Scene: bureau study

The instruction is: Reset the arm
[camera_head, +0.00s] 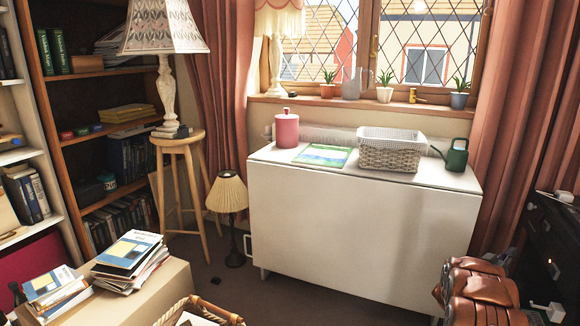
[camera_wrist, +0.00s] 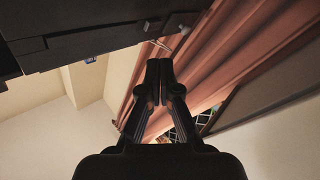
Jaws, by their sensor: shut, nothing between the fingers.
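My gripper (camera_wrist: 153,84) shows in the wrist view, with its dark fingers together and nothing between them. Pink curtain folds, a pale wall and a dark piece of furniture lie beyond it in that tilted view. The gripper seems apart from these, but its distance to the dark furniture is hard to tell. My arm and gripper do not show in the head view.
A white table (camera_head: 350,230) under the window bears a pink canister (camera_head: 285,130), a wicker basket (camera_head: 390,156) and a green watering can (camera_head: 456,155). A wooden stool (camera_head: 178,145) with a lamp and a bookshelf (camera_head: 40,95) stand left. Dark drawers (camera_head: 550,230) stand right.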

